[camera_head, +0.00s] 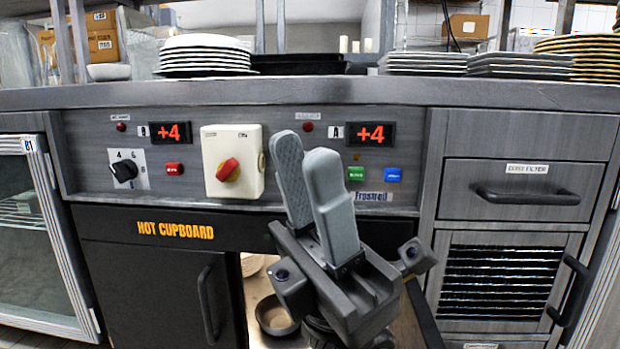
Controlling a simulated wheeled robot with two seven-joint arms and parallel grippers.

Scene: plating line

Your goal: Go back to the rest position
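The cupboard opening shows a bowl (275,315) inside. A steel counter (330,93) above holds white plates (205,55), dark trays (300,64) and stacked plates at right (520,65). Drawer handle (527,196) and door handles (208,305) stick out.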

